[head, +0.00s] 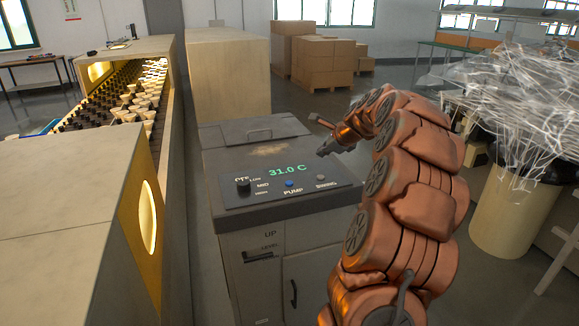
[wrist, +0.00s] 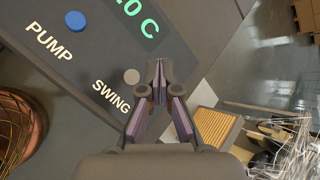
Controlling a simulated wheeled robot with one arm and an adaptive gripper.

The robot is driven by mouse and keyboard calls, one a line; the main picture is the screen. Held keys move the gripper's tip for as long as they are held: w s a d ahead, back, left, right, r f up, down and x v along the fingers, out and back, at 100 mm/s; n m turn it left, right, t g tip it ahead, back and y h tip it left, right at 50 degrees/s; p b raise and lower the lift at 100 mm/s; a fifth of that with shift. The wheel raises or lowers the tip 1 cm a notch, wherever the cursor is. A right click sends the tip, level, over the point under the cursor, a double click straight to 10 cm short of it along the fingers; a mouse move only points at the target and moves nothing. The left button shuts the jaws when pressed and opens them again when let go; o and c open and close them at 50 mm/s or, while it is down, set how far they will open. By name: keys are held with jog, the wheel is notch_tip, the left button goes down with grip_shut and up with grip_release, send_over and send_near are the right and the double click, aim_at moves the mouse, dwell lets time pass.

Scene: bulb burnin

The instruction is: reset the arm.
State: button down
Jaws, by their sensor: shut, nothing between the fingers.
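My copper-coloured arm curves up from the lower right in the head view. My gripper (head: 328,149) is at its end, above the right rear part of a grey control unit (head: 228,139). In the wrist view my gripper (wrist: 158,70) is shut and empty, with its fingertips close to the panel's edge, right of the pale SWING button (wrist: 131,76). The blue PUMP button (wrist: 75,20) is farther up and left. I cannot tell the gap between fingertips and panel. The display (head: 287,170) reads 31.0 C.
A dark knob (head: 242,185) sits on the panel's left. A long bulb rack (head: 128,95) with a lit opening runs along the left. A beige bin (head: 512,215) under clear wrapping stands on the right. Cardboard boxes (head: 312,62) are stacked behind, with open floor before them.

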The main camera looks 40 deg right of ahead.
jog(key=s+a+n+g+y, duration=0.3)
jog(key=a+n, duration=0.7)
jog(key=a, duration=1.5)
jog(key=s+a+f+n+g, duration=0.3)
jog(key=s+a+n, duration=0.4)
jog(key=s+a, duration=0.45)
jog(key=s+a+f+n+g, duration=0.1)
jog(key=s+n, duration=0.3)
jog(key=s, duration=0.4)
jog(key=s+a+f+n+g+h, duration=0.1)
jog(key=s+a+f+n+g, duration=0.1)
jog(key=s, duration=0.5)
jog(key=s+a+f+n+g, duration=0.2)
jog(key=s+a+f+n, duration=0.1)
jog(key=s, duration=0.5)
jog(key=a+n, duration=0.1)
jog(key=n, duration=0.1)
jog(key=shift+s+f+n+h, duration=0.15)
jog(key=shift+s+n+h, duration=0.15)
jog(key=shift+s+h, duration=0.1)
